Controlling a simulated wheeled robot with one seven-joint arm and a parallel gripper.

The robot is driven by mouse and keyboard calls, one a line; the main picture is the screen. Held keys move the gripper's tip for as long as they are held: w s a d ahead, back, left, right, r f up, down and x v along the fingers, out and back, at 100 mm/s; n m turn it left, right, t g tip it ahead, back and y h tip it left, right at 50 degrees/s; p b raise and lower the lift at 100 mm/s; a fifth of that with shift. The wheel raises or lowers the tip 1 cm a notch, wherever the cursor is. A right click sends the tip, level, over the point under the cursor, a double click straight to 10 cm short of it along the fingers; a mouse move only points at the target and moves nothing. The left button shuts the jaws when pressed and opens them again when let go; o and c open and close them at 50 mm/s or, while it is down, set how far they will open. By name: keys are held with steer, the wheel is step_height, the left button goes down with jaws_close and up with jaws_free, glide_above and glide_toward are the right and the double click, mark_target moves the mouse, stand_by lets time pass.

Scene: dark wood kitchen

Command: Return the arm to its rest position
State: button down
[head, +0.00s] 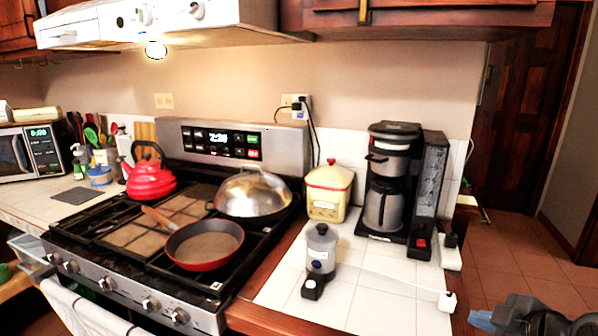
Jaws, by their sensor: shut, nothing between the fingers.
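My gripper (483,319) is low in the bottom right corner of the head view, over the tiled floor and right of the counter's end. Its light blue tip points left, and the dark body behind it is partly cut off by the frame's lower edge. The fingers are shut with nothing held. It is apart from the counter items. The rest of my arm is mostly out of view.
A white-tiled counter (376,297) holds a coffee maker (390,180), a yellow canister (329,192) and a small grey grinder (321,250). The stove bears a red pan (205,245). Floor (530,260) at right is clear.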

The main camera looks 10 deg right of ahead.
steer(key=s+a+f+m+t+h, duration=0.1)
steer(key=s+a+f+m, duration=0.25)
steer(key=s+a, duration=0.35)
steer(key=s+a+f+m+t+h, duration=0.15)
steer(key=s+a+f, duration=0.25)
steer(key=s, duration=0.6)
steer(key=s+a+r+m+y, duration=0.1)
steer(key=s+a+r, duration=0.2)
steer(key=s, duration=0.2)
steer(key=s+a+r+m+t, duration=0.1)
steer(key=s+a+r+m, duration=0.1)
steer(key=s, duration=0.4)
steer(key=s+a+r+m+t+y, duration=0.1)
steer(key=s+a+r, duration=0.3)
steer(key=s+r, duration=0.1)
steer(key=shift+s+a+r+y, duration=0.3)
steer(key=shift+s+a+y, duration=0.05)
steer(key=shift+s, duration=0.1)
